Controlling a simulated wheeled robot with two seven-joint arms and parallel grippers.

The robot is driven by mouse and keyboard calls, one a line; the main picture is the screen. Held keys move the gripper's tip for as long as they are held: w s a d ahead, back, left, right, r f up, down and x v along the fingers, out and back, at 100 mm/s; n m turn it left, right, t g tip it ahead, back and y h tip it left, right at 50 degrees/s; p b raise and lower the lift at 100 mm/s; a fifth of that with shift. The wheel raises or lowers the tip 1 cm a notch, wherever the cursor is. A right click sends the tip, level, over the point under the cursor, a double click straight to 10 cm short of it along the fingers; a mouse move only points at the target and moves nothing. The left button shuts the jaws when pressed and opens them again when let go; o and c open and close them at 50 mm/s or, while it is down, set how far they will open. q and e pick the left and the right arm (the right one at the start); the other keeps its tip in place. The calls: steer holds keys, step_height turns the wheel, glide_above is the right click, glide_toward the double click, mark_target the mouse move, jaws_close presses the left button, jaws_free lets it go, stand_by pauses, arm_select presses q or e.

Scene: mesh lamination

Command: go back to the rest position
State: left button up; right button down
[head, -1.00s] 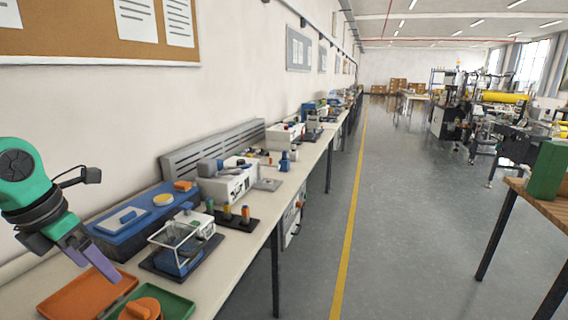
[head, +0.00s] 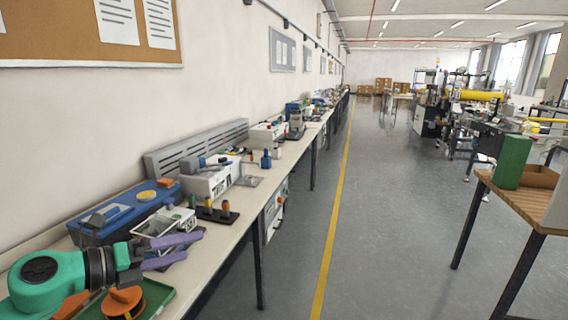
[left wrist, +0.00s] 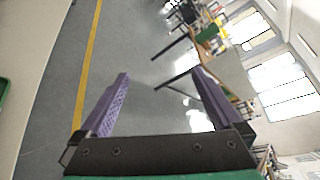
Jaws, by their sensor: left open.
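My left gripper (head: 180,250) reaches in from the lower left over the near end of the long bench. Its two purple fingers are apart and point right. The left wrist view shows the same open fingers (left wrist: 160,95) with nothing between them, facing the floor and the room. My right gripper is in neither view.
Below the arm are an orange round piece (head: 124,301) and a green tray (head: 158,296). A wooden table (head: 515,205) stands at right. The grey aisle (head: 385,230) is clear.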

arm_select(q)
steer(key=w+a+f+n+t+y, duration=0.2)
steer(key=a+f+n+t+y, duration=0.55)
steer(key=n, duration=1.25)
steer(key=s+a+f+n+g+y, duration=0.2)
steer(key=s+f+n+g+y, duration=0.4)
steer(key=f, duration=0.5)
steer(key=s+d+f+n+g+h, duration=0.25)
steer(key=s+d+f+g, duration=0.2)
steer(key=s, duration=0.35)
steer(key=s+d+f+n+g+h, duration=0.1)
steer(key=s+d+f+n+g, duration=0.25)
steer(key=s+f, duration=0.35)
steer(key=s+a+f+g+b, duration=0.1)
steer(key=s+f, duration=0.1)
steer(key=f, duration=1.1)
steer(key=s+f+g, duration=0.1)
steer(key=s+f, duration=0.2)
steer(key=f, duration=1)
steer(key=s+a+f+g, duration=0.1)
steer(key=s+a+f, duration=0.1)
steer(key=s+f, duration=1)
steer(key=s, duration=0.3)
steer(key=shift+a+f+b, duration=0.3)
steer(key=shift+a+b, duration=0.1)
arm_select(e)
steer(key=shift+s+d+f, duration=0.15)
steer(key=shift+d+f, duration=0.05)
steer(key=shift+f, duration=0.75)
